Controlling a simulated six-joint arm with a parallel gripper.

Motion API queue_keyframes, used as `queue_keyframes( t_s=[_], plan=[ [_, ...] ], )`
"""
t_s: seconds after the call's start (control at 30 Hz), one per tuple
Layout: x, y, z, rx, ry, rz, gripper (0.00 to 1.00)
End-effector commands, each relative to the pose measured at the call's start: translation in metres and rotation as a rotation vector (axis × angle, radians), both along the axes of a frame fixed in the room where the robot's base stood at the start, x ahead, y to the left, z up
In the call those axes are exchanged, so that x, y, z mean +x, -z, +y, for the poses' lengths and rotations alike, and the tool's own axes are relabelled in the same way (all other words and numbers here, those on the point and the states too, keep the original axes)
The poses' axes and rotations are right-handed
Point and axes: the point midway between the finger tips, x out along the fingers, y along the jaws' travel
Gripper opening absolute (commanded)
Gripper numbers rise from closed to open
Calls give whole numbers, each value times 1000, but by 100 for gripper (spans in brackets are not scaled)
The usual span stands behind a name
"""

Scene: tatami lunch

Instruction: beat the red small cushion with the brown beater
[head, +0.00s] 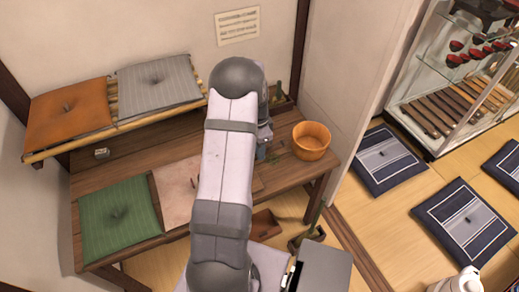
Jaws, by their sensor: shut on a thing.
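My gripper (262,152) is mostly hidden behind my own forearm, over the back of the wooden table. It is shut on a thin thing, taken to be the brown beater, of which hardly anything shows. A rust-orange cushion (45,125) with a tufted centre lies at the left of the slatted shelf. A flat pale pink-red piece (174,190) lies on the table beside the green cushion (118,222), partly covered by my arm. I cannot tell which of these two is the red small cushion. My gripper is well to the right of both.
A grey cushion (158,85) shares the shelf. An orange wooden tub (311,143) stands at the table's right end. Striped navy cushions (386,158) lie on the tatami at right, near a glass cabinet (470,70). The wall closes off the back.

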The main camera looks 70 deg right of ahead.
Motion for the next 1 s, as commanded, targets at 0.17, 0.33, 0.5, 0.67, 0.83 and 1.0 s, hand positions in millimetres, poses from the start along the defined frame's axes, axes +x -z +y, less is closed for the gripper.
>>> queue_keyframes(
  t_s=[0.17, 0.33, 0.5, 0.67, 0.83, 1.0],
  plan=[
    [0, 46, 1, 2, 0, 1, 0],
    [0, 83, 0, 1, -1, 0, 0],
    [0, 68, 0, -1, -1, 0, 0],
    [0, 44, 0, -1, -1, 0, 0],
    [0, 8, 0, -1, -1, 0, 0],
    [0, -12, 0, 0, -1, 0, 0]
  ],
)
